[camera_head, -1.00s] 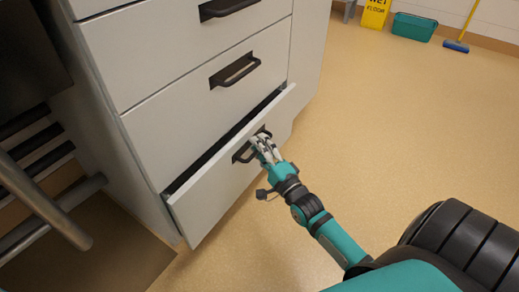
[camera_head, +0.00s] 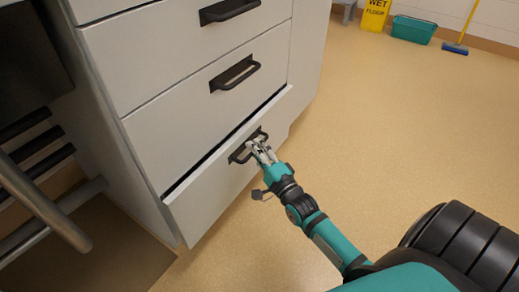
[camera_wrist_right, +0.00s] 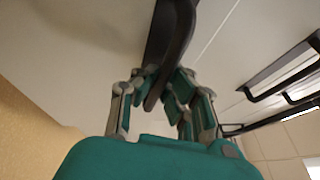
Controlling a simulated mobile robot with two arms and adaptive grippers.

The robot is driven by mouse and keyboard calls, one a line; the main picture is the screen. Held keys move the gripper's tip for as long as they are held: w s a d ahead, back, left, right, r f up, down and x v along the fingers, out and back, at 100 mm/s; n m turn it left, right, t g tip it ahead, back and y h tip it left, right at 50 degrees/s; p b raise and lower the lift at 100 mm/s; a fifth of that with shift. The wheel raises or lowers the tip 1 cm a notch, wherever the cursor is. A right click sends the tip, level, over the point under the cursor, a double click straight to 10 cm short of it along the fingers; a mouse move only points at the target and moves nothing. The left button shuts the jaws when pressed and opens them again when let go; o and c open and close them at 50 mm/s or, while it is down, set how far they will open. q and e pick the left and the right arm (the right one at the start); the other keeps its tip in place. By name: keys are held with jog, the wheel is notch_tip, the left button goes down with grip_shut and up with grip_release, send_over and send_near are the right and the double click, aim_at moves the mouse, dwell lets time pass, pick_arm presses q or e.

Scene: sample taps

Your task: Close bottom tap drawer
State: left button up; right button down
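The bottom drawer (camera_head: 212,195) of the white cabinet stands slightly open, with a narrow dark gap along its top edge. Its dark bar handle (camera_head: 240,153) is on the drawer front and also shows close up in the right wrist view (camera_wrist_right: 176,40). My right gripper (camera_head: 259,148) is at this handle. In the right wrist view its fingers (camera_wrist_right: 160,88) lie on both sides of the handle bar and look closed on it; the exact contact is partly hidden. My left gripper is not in view.
The middle drawer (camera_head: 185,98) and the one above it look shut. Metal bars (camera_head: 45,212) stand at the left. A yellow wet floor sign (camera_head: 375,15), a teal bin (camera_head: 413,29) and a broom (camera_head: 456,47) are at the back. The floor at the right is clear.

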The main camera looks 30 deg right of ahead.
jog(key=w, duration=0.1)
jog(key=w+a, duration=0.1)
jog(key=shift+w+a+f, duration=0.1)
jog(key=shift+w+f, duration=0.05)
jog(key=shift+w, duration=0.25)
jog(key=c, duration=2)
grip_release()
jog(key=o, duration=0.6)
jog(key=s, duration=0.4)
jog(key=s+f, duration=0.1)
jog(key=s, duration=0.3)
jog(key=s+f, duration=0.1)
jog(key=s, duration=0.2)
jog(key=shift+s, duration=0.4)
